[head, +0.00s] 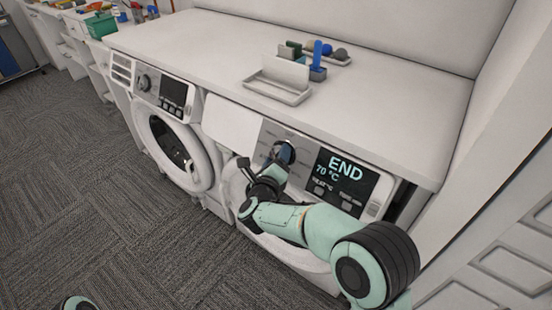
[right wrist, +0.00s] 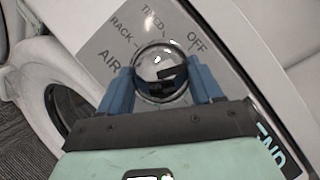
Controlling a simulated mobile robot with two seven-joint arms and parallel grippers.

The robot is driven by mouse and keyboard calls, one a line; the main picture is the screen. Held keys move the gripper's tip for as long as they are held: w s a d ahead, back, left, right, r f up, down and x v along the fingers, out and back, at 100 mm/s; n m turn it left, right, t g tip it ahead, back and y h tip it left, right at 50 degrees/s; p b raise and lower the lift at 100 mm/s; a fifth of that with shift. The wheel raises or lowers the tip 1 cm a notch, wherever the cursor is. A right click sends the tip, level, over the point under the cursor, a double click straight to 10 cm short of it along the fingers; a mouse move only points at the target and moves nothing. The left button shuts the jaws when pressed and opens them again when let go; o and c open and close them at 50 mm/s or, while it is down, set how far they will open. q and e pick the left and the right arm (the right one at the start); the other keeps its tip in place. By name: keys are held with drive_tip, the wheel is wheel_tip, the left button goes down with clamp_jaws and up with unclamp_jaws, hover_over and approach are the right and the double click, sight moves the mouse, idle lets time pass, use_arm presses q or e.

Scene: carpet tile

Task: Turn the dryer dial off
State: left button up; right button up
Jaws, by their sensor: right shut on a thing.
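The dryer (head: 230,120) is the white front-loading machine on the right under the counter. Its display (head: 345,175) reads END and 70 °C. The dryer dial (right wrist: 160,66) is a round, shiny knob on a grey panel, with the labels OFF, TIMED, RACK and AIR around it. My right gripper (head: 282,154) is at the dial, and its blue fingers are shut on the knob from two sides in the right wrist view. Which label the dial points to, I cannot tell. My left gripper is not in view; a small mint part of me shows at the bottom left.
A washer (head: 172,150) with its own knob and display stands to the left. The white counter (head: 400,95) above holds a tray (head: 280,92) and small items. A wall closes the right side. Grey carpet (head: 90,190) is open at the left.

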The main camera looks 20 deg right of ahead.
drive_tip(key=n+y+p, duration=0.1)
drive_tip(key=n+p, duration=0.1)
drive_tip(key=n, duration=0.1)
drive_tip(key=shift+d+r+y, duration=0.1)
drive_tip(key=shift+r+y, duration=0.1)
drive_tip(key=shift+y, duration=0.2)
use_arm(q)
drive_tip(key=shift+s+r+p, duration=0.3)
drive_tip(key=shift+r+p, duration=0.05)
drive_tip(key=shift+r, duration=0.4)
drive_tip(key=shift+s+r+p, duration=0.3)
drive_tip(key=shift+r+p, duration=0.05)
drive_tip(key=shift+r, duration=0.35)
use_arm(e)
drive_tip(key=shift+n+g+y, duration=0.3)
drive_tip(key=shift+n+g, duration=0.1)
drive_tip(key=shift+n, duration=0.6)
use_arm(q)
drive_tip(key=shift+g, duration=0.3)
use_arm(e)
drive_tip(key=shift+f, duration=0.1)
drive_tip(key=o, duration=1.1)
drive_tip(key=shift+c, duration=0.2)
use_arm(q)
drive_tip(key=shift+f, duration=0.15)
use_arm(e)
drive_tip(key=v, duration=1.3)
drive_tip(key=shift+s, duration=0.25)
